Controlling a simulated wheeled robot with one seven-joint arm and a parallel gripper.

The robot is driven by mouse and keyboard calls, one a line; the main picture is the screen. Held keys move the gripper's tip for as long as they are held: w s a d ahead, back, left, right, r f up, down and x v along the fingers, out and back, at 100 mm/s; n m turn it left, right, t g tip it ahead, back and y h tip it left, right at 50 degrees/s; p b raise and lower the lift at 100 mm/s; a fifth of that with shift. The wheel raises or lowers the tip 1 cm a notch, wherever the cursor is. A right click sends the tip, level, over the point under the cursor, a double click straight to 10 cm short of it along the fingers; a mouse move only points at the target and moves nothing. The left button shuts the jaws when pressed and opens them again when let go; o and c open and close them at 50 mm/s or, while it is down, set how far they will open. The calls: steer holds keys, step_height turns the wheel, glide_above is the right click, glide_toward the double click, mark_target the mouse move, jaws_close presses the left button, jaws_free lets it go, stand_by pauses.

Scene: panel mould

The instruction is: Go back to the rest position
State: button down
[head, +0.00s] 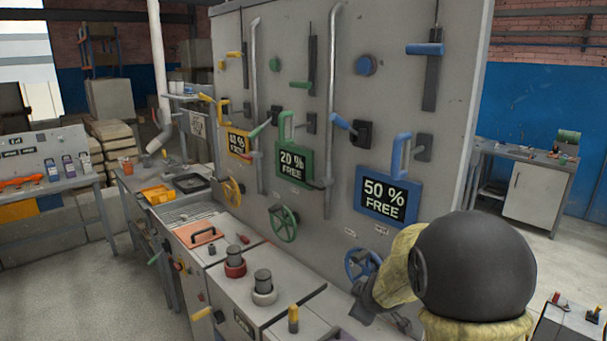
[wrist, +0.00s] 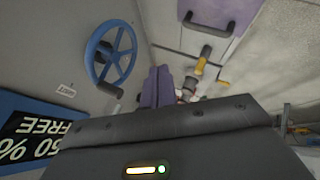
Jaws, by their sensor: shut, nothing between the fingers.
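My gripper (wrist: 157,86) shows in the wrist view with its two purple fingers shut together and nothing between them. It is beside the machine panel (head: 330,120), apart from the blue handwheel (wrist: 91,62). In the head view my arm covers the lower right, and part of the blue wheel (head: 350,268) shows to the left of it. The fingertips are hard to make out there.
Blue (head: 368,208), green (head: 291,173) and yellow (head: 238,153) signs hang on the panel above handwheels. Levers and knobs stick out from the panel. A bench (head: 285,304) with cylinders runs below. A purple plate with a handle (wrist: 222,14) shows in the wrist view. Floor is open at left.

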steer(key=s+f+m+g, duration=0.1)
steer(key=s+m+g, duration=0.1)
steer(key=s, duration=0.6)
steer(key=s+f+m+g+b, duration=0.1)
steer(key=s+f+m, duration=0.1)
steer(key=s+m, duration=0.3)
steer(key=s+f+m+g+b, duration=0.1)
steer(key=s+m, duration=0.3)
steer(key=s, duration=0.7)
steer(key=shift+d+f+g, duration=0.4)
steer(key=shift+f+g, duration=0.05)
steer(key=shift+g, duration=0.35)
